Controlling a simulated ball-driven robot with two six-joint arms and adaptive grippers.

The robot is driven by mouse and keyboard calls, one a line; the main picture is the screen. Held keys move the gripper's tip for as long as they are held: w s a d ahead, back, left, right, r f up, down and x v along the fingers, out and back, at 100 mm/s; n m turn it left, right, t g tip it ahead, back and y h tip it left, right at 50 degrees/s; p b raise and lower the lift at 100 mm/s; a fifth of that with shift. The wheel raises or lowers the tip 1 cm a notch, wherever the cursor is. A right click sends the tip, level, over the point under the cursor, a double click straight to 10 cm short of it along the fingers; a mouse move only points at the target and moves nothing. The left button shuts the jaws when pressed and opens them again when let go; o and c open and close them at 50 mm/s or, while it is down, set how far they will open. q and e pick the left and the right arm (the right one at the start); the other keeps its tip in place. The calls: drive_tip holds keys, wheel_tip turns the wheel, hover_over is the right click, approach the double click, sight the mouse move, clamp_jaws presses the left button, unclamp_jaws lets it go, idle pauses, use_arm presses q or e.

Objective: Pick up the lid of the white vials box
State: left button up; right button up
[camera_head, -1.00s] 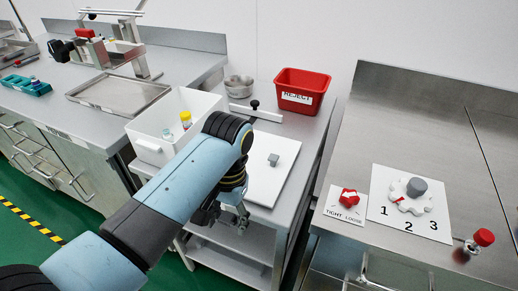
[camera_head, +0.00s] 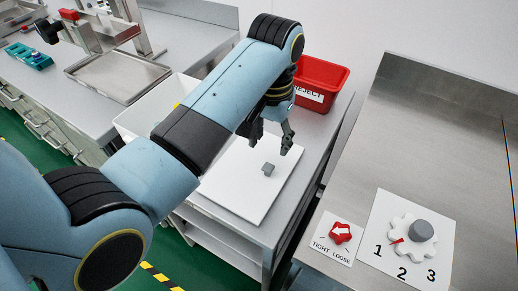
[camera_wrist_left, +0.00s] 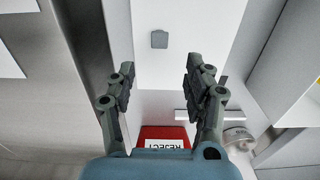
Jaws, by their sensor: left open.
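A flat white lid (camera_head: 232,192) with a small grey block-shaped handle (camera_head: 268,169) lies on the steel table. The open white vials box (camera_head: 130,120) stands to its left, mostly hidden behind my left arm. My left gripper (camera_head: 271,146) is open and empty, fingers pointing down, above the far part of the lid near the handle. In the left wrist view the lid (camera_wrist_left: 205,25) lies ahead of the spread fingers (camera_wrist_left: 158,78), and the handle (camera_wrist_left: 159,39) is beyond the fingertips, roughly centred between them. The fingers do not touch it. My right gripper is not in view.
A red REJECT bin (camera_head: 335,76) stands at the back of the table, close behind my gripper. To the right is a steel bench with a red tight/loose knob (camera_head: 340,232) and a numbered dial (camera_head: 421,231). A tray (camera_head: 118,78) is at the left.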

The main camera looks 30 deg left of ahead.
sight(268, 167)
use_arm(q)
drive_tip(key=f, duration=0.4)
drive_tip(key=shift+s, duration=0.2)
wheel_tip(268, 167, down, 5)
drive_tip(key=shift+s+f, duration=0.1)
drive_tip(key=shift+f, duration=0.2)
drive_tip(key=c, duration=0.4)
clamp_jaws()
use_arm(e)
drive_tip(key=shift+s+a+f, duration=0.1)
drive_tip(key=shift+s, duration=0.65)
